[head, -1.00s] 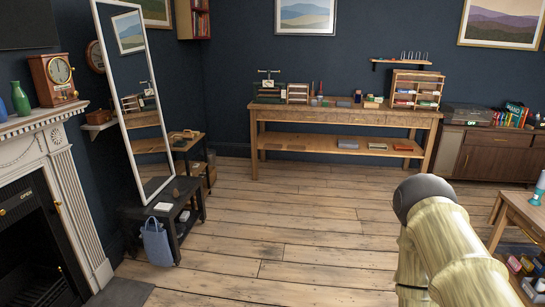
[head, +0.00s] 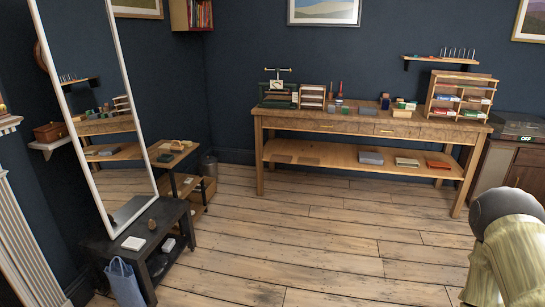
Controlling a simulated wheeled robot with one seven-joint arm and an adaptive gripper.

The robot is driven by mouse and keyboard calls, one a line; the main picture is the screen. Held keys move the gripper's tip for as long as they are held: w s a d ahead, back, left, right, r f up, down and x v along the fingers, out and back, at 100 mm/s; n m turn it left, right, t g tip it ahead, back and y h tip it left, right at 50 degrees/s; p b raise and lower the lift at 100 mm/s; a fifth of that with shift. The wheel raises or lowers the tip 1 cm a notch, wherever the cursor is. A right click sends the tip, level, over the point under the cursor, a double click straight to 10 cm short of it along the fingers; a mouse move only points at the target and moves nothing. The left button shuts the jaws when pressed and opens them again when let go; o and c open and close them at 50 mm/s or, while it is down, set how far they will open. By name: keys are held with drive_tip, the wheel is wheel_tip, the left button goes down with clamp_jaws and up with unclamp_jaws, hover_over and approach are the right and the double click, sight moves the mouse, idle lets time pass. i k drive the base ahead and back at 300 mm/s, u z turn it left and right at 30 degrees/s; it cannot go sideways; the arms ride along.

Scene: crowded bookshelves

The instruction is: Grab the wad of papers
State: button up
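I cannot pick out the wad of papers for certain. A small flat white item (head: 133,243) lies on the black bench below the leaning mirror and may be paper. A pale flat block (head: 407,162) on the long workbench's lower shelf could also be paper; it is too small to tell. Part of my arm shows at the lower right, in front of the floor, well away from both items. My gripper is outside the picture.
The wooden workbench (head: 340,125) along the back wall holds several small boxes and tools. The tall mirror (head: 100,110) leans on the left above the black bench (head: 170,216). A blue bag (head: 124,283) hangs at its front. The plank floor (head: 300,225) between is clear.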

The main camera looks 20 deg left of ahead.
sight(132, 243)
drive_tip(key=u, duration=0.1)
drive_tip(key=i, duration=1.6)
drive_tip(key=u, duration=1.1)
drive_tip(key=i, duration=1)
drive_tip(key=u, duration=1.6)
drive_tip(key=i, duration=0.65)
drive_tip(key=u, duration=0.35)
